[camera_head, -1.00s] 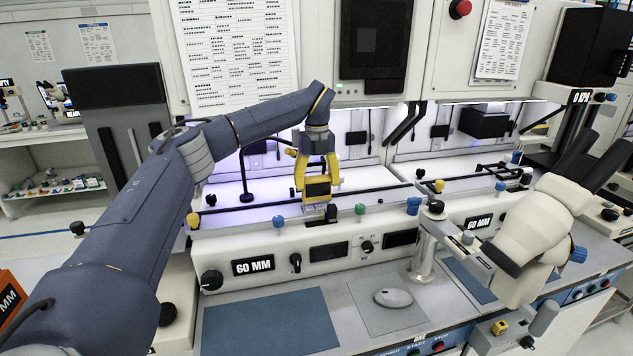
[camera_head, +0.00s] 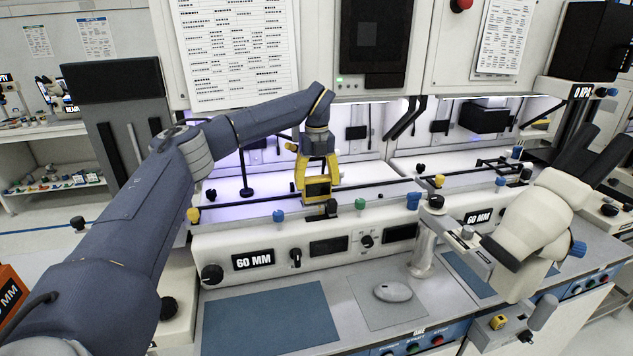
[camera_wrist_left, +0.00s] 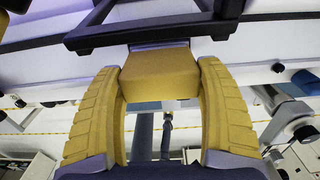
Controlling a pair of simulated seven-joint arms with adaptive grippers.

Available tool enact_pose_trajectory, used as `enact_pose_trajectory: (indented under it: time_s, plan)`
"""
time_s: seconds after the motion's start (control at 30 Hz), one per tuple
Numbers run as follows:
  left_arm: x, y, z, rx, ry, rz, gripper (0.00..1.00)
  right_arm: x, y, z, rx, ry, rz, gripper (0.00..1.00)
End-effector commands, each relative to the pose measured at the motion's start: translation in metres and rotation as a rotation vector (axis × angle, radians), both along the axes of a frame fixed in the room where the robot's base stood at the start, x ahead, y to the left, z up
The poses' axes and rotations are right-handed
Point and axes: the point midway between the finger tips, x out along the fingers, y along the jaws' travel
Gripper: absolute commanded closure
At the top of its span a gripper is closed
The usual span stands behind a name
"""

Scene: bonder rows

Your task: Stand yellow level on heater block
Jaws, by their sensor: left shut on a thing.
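My left gripper (camera_head: 317,186) is shut on the yellow level (camera_head: 317,194), a small yellow block with a dark face, over the white rail of the bonder row. In the left wrist view, the yellow level (camera_wrist_left: 160,74) sits between the two ribbed yellow fingers, and it looks about level. A grey edge shows just beyond it, perhaps the heater block, which is mostly hidden behind the level and gripper. I cannot tell whether the level touches what is under it. My right gripper is not in view.
Several coloured knobs, among them a green one (camera_head: 360,203) and a blue one (camera_head: 278,215), line the front ledge. A cream microscope (camera_head: 540,220) stands at the right. A dark frame (camera_wrist_left: 150,25) is close to the level in the wrist view. The blue mat (camera_head: 270,318) is clear.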

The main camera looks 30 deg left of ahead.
Motion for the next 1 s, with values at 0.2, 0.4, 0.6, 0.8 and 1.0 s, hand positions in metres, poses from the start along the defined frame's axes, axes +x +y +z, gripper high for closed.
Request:
enact_pose_trajectory:
  time_s: [0.2, 0.4, 0.6, 0.8, 1.0]
  plan:
    - [0.0001, 0.0001, 0.0005, -0.001, -0.001, 0.0, 0.61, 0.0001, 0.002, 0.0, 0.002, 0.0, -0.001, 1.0]
    - [0.0001, 0.0001, -0.0002, -0.001, -0.001, 0.0, 0.61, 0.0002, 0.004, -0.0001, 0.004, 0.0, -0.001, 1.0]
    - [0.0001, -0.0001, -0.0035, -0.001, -0.001, 0.0, 0.61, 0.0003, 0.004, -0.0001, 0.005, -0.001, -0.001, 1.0]
    - [0.0002, -0.0001, -0.0064, 0.0, -0.001, 0.0, 0.61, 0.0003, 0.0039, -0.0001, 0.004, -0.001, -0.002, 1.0]
    - [0.0001, 0.0, -0.0065, -0.001, -0.001, 0.0, 0.23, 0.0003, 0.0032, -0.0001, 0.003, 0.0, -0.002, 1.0]
